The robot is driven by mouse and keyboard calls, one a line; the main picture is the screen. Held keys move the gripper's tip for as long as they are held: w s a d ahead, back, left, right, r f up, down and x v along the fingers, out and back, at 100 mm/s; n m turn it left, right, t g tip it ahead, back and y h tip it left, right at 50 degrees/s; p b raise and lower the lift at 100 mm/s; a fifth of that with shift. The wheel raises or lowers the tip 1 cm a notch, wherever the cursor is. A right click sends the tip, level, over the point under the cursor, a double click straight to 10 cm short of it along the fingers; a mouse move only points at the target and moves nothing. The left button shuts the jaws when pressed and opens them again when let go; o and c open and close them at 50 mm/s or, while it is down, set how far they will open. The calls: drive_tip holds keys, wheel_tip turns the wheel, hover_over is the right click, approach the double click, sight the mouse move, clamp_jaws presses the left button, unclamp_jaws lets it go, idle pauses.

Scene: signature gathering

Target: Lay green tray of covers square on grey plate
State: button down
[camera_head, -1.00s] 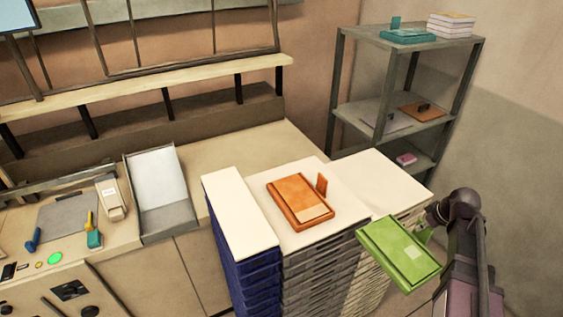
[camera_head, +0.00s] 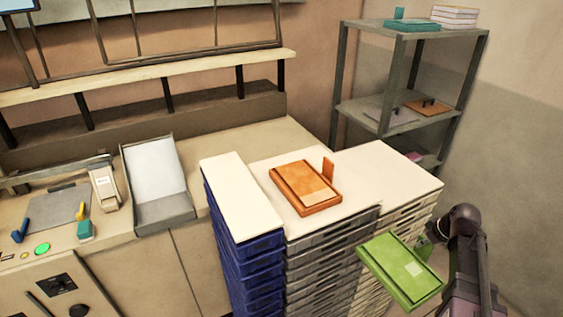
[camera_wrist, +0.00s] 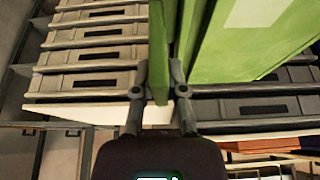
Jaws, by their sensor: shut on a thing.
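The green tray (camera_head: 395,268) hangs at the right, in front of the right-hand stack and below its top, with a pale label on its face. My gripper (camera_wrist: 158,85) is shut on the tray's upright green tab (camera_wrist: 157,45). In the head view my gripper is partly hidden behind the tray's right side. The tray looks tilted in the head view, and its green body (camera_wrist: 235,40) fills the upper right of the wrist view. A grey plate (camera_head: 52,218) lies on the bench at the far left, well away from the tray.
Between them stand blue, grey and pale stacks (camera_head: 240,205) with white tops, an orange tray (camera_head: 305,187) on the middle one. A shelf rack (camera_head: 410,110) stands behind.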

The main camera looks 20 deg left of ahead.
sight(419, 254)
wheel_tip(419, 254, down, 6)
drive_tip(key=b, duration=0.5)
drive_tip(key=shift+f, duration=0.2)
drive_tip(key=shift+s, duration=0.1)
